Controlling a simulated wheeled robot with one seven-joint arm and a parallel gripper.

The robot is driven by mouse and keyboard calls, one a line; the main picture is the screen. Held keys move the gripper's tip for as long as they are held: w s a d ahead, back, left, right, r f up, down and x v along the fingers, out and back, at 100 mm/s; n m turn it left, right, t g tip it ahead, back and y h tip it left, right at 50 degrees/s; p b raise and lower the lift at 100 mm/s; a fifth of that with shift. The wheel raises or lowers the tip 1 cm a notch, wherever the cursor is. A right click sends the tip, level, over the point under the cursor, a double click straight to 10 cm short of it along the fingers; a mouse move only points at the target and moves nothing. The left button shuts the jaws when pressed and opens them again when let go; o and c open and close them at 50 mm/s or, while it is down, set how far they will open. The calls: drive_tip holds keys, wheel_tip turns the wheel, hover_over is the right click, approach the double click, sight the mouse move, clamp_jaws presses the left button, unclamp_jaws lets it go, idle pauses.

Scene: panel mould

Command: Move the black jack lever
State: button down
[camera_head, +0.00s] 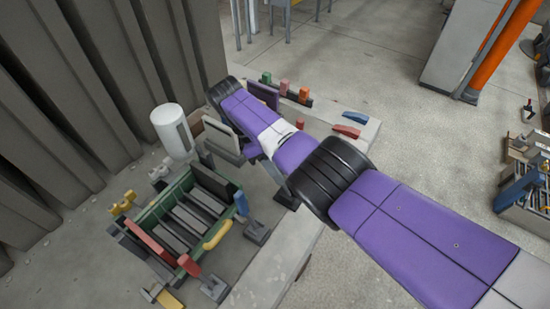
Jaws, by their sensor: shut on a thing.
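The black jack lever (273,173) shows as a short dark bar rising from a dark grey base block (287,196), just below my purple arm. My gripper (262,159) is at the upper end of this lever and is shut on it. My arm covers most of the gripper, so its fingertips and exact hold are hidden. The panel mould (176,209) is a green frame with several grey bars, left of the lever. A blue lever (241,204) and a red lever (188,265) stand at its right side and front.
A white cylinder (172,132) stands behind the mould. A pale upright panel (223,139) is close to my arm. Blue (355,117) and red (346,131) pieces lie near the table's right end. Bare tabletop (265,272) shows at the front. A ribbed wall (70,110) bounds the left.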

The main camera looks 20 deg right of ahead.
idle(0.4)
drive_tip(key=c, duration=1.3)
unclamp_jaws()
drive_tip(key=shift+a+f, duration=0.1)
drive_tip(key=shift+o, duration=0.2)
drive_tip(key=b+v, duration=0.3)
drive_tip(key=v, duration=0.4)
drive_tip(key=shift+w+r, duration=0.2)
drive_tip(key=shift+r, duration=0.15)
drive_tip(key=shift+a, duration=0.15)
